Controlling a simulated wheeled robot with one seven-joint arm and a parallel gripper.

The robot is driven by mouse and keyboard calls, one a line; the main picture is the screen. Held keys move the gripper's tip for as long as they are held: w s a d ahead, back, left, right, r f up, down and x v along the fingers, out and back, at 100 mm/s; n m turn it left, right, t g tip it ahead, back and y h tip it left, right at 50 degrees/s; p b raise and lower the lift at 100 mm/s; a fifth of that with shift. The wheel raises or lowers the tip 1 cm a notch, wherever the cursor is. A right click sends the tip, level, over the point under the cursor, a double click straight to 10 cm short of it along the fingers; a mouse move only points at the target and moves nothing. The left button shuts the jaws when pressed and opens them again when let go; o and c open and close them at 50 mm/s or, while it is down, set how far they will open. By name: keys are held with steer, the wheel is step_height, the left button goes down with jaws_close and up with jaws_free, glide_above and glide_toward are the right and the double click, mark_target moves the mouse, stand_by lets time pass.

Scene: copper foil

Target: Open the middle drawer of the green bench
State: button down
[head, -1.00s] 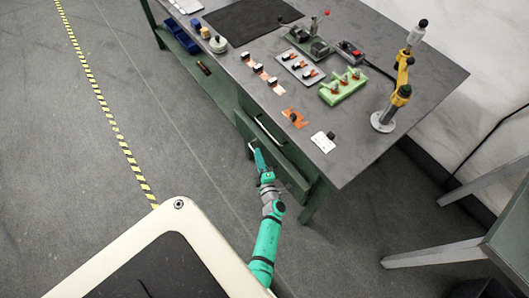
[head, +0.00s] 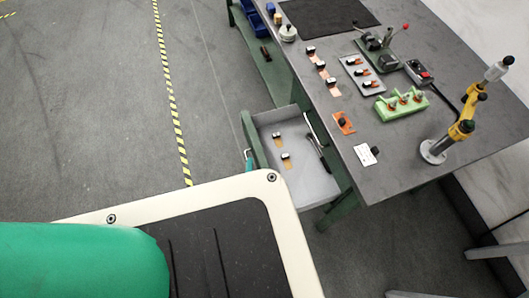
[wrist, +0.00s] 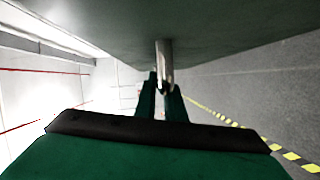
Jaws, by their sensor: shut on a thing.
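The green bench (head: 395,185) has a grey top and stands at the right in the head view. One of its drawers (head: 318,188) is pulled well out, and its light grey inside shows. I cannot tell its level from the frames. In the wrist view, my gripper (wrist: 161,92) is shut on the metal drawer handle (wrist: 164,62), against the green drawer front (wrist: 215,30). In the head view only a bit of teal shows by the drawer's outer end; the rest of the gripper is hidden behind my body.
The drawer holds small black-and-orange parts (head: 286,160) and a dark tool (head: 318,150). On the bench top are a green fixture (head: 402,106), a yellow jointed stand (head: 460,130) and a dark mat (head: 330,14). Floor left of the drawer is clear, with a striped line (head: 172,95).

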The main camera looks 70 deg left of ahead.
steer(key=shift+s+d+f, duration=0.2)
steer(key=shift+s, duration=0.1)
steer(key=c, duration=1.9)
jaws_free()
steer(key=shift+c, duration=0.2)
steer(key=shift+o, duration=0.5)
steer(key=shift+r, duration=0.1)
steer(key=v, duration=1)
steer(key=shift+d, duration=0.35)
